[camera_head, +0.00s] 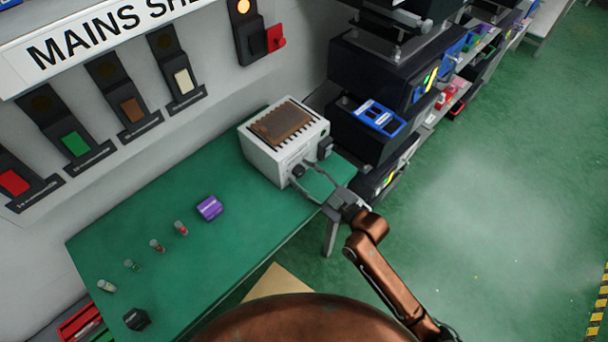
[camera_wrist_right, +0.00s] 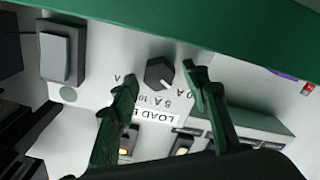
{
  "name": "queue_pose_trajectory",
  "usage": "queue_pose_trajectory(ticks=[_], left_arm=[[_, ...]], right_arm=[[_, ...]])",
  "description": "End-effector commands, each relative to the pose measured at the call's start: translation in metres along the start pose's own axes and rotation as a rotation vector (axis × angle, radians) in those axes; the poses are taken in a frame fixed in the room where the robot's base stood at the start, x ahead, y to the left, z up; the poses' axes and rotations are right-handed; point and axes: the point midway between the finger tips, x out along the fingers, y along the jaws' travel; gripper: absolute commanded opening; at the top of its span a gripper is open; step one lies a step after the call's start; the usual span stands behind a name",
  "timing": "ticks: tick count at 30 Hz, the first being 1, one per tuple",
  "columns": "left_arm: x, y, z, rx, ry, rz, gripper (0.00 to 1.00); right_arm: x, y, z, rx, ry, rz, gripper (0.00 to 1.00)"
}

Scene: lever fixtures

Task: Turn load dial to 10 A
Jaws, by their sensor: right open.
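The load dial (camera_wrist_right: 160,72) is a black faceted knob on the white front panel of the load box (camera_head: 262,151). My right gripper (camera_head: 308,178) is at the front of the box. In the wrist view its open fingers (camera_wrist_right: 160,73) stand on either side of the dial; I cannot tell whether they touch it. My left gripper is not in view.
The green bench (camera_head: 240,235) carries a purple block (camera_head: 209,208), several small cylinders and a black knob (camera_head: 136,319). Wall switches (camera_head: 130,110) stand behind. Dark shelving (camera_head: 375,75) is close at the right of the box.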

Motion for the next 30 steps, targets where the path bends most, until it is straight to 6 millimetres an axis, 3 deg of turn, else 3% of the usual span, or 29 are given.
queue_pose_trajectory(ticks=[3, 6, 21, 30], left_arm=[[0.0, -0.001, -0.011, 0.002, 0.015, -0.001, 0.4], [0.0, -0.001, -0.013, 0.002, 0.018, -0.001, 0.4], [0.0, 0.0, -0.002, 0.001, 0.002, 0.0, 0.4], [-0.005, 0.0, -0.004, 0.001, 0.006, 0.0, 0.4]], right_arm=[[-0.001, 0.0, 0.0, 0.0, 0.0, 0.001, 0.42], [-0.001, 0.0, 0.0, 0.0, 0.0, 0.001, 0.36], [-0.001, 0.0, 0.0, 0.0, 0.0, 0.0, 0.01], [-0.001, 0.0, -0.001, 0.036, -0.002, -0.001, 0.01]])
